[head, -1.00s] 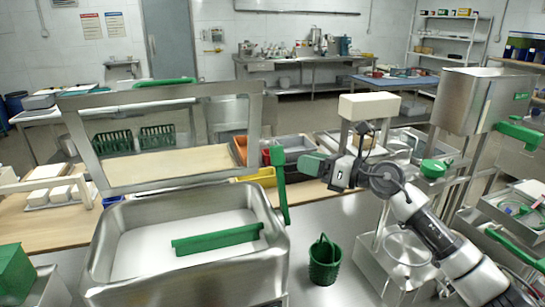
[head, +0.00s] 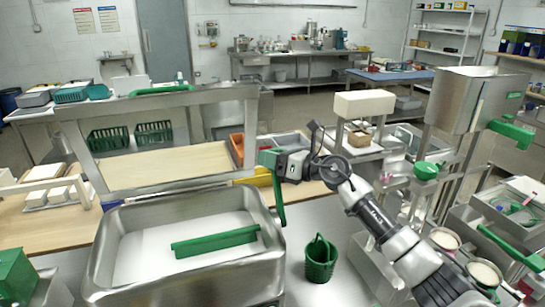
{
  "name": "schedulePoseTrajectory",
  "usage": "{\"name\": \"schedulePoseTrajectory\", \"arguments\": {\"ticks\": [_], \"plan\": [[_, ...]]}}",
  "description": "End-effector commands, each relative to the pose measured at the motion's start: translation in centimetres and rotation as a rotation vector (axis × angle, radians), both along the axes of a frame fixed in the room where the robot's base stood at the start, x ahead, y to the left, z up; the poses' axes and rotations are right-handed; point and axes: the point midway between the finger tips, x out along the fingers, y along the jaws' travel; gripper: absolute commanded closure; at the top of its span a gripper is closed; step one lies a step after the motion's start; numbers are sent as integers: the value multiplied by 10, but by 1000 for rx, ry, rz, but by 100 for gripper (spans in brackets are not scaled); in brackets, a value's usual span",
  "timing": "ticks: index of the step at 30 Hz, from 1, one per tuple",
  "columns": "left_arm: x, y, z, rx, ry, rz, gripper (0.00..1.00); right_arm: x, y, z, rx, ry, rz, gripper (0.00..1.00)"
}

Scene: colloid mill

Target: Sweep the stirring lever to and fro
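The stirring lever (head: 279,201) is a green upright bar at the right wall of a steel tank (head: 105,246). Inside the tank lies a green paddle bar (head: 215,242) over a pale surface. My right gripper (head: 268,158) reaches in from the right, its green-tipped fingers at the top of the lever. The fingers overlap the lever's upper end and hide it. I cannot tell whether they are closed on it or only beside it. My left gripper is not in view.
A green basket (head: 320,259) stands right of the tank. A tilted steel frame (head: 82,155) rises behind it. A steel hopper machine (head: 478,95) stands at the right, with two round pots (head: 444,239) near my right arm. Bare counter lies between tank and basket.

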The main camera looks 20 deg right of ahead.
Motion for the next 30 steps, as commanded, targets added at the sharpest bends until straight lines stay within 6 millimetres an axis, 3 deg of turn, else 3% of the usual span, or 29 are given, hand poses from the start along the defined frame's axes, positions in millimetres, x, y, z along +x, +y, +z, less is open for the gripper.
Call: {"name": "schedulePoseTrajectory", "arguments": {"ticks": [1,9,15,20,30], "plan": [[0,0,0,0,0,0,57,0,0,0,0,0,0,58],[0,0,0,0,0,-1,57,0,0,0,0,0,0,99],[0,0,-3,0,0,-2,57,-1,-1,-1,0,-7,-1,100],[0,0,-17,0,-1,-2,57,-5,-1,-1,0,-45,-1,100],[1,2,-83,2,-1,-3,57,-31,-2,3,6,-257,-1,100]]}}
